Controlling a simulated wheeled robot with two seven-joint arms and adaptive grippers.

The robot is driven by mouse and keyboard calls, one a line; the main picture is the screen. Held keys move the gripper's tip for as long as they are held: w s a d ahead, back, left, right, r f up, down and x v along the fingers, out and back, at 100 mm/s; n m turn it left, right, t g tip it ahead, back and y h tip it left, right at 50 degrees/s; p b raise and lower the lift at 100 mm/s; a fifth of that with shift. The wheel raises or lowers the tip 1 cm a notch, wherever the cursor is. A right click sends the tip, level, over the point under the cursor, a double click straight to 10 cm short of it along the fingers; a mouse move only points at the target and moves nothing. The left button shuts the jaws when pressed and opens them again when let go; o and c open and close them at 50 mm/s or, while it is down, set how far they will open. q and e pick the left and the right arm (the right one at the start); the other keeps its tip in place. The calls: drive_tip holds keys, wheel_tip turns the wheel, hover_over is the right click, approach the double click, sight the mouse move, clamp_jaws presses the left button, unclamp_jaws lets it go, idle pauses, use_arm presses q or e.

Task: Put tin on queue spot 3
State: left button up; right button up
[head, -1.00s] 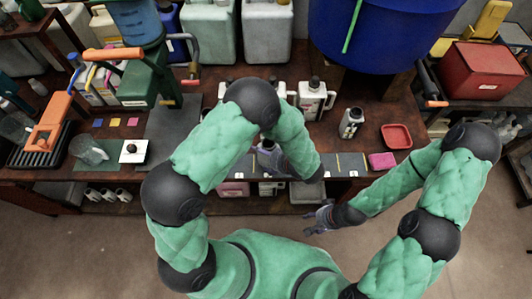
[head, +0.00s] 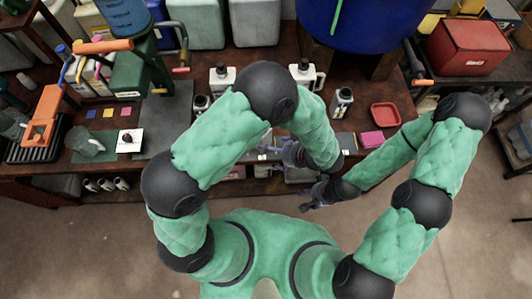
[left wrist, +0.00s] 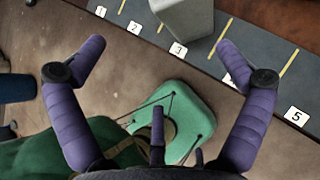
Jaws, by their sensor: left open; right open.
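A pale grey, box-shaped tin (left wrist: 185,18) stands on the dark queue mat (left wrist: 255,50) in the left wrist view, behind label 3 and between the yellow lines of that spot. Its top is cut off by the frame edge. In the head view my left arm hides it. My left gripper (left wrist: 160,48) is open and empty, its purple fingers wide apart and clear of the tin. It also shows in the head view (head: 292,153) at the bench's front. My right gripper (head: 316,196) is open and empty, below and in front of the bench edge.
A dark-capped container (head: 342,101) stands right of my left arm, near a red tray (head: 385,115) and a pink block (head: 372,139). Floor in front is clear.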

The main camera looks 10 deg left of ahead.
use_arm(q)
drive_tip(key=s+f+n+g+h, duration=0.8)
drive_tip(key=s+f+n+h, duration=0.1)
drive_tip(key=s+f+n, duration=0.35)
drive_tip(key=w+a+n+t+h, duration=0.1)
drive_tip(key=n, duration=0.3)
drive_tip(key=w+a+f+n+t+h, duration=0.1)
drive_tip(key=n+t, duration=0.1)
drive_tip(key=n, duration=0.2)
drive_tip(key=w+a+f+n+t+h, duration=0.1)
drive_tip(key=a+n, duration=0.1)
drive_tip(key=n, duration=0.3)
drive_tip(key=shift+w+a+f+t+h, duration=0.1)
drive_tip(key=shift+w+f+t+h, duration=0.15)
drive_tip(key=shift+t+h, duration=0.15)
